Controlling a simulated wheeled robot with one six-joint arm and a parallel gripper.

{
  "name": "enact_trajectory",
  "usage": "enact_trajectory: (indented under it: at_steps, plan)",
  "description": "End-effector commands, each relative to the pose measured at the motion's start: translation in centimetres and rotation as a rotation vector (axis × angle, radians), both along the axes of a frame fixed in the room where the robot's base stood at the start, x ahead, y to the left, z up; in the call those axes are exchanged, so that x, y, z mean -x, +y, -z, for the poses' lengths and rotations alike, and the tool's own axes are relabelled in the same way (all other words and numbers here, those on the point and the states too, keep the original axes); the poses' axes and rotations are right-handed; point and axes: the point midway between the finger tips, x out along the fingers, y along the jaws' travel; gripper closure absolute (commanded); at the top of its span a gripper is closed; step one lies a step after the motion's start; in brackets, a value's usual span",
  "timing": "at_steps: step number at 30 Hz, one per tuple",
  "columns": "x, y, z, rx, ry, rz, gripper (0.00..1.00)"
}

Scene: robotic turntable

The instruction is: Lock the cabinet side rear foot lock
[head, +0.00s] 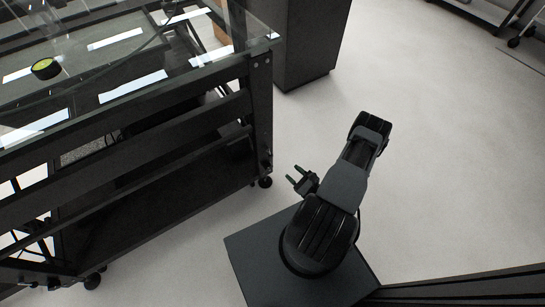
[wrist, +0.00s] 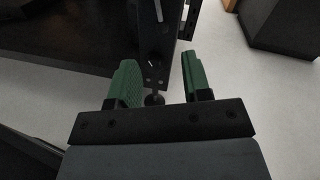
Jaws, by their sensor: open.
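The turntable frame (head: 262,110) is black with a glass top and stands at the left of the head view. Its foot (head: 265,182) at the corner nearest the dark cabinet (head: 312,40) touches the floor; this foot also shows in the wrist view (wrist: 154,99), below the black corner post (wrist: 156,55). The lock on it is too small to make out. My gripper (head: 294,175) is open and empty, just right of that foot and apart from it. In the wrist view its green fingers (wrist: 157,62) stand either side of the post and foot in the picture.
Another foot (head: 92,281) of the frame stands at the lower left. The frame's lower rails run beside my gripper on the left. The pale floor (head: 440,150) to the right is clear. The cabinet also shows at the wrist view's upper right (wrist: 282,25).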

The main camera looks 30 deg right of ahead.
Motion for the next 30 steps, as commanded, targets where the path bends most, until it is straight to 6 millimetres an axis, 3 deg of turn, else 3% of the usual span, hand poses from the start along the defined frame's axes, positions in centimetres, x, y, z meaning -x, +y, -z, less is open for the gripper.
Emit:
enact_trajectory:
  at_steps: [18,30]
  plan:
    - [-9.8,3.4,0.0,0.001,-0.002,-0.009,0.55]
    - [-12.0,4.0,-0.1,0.000,-0.002,-0.005,0.55]
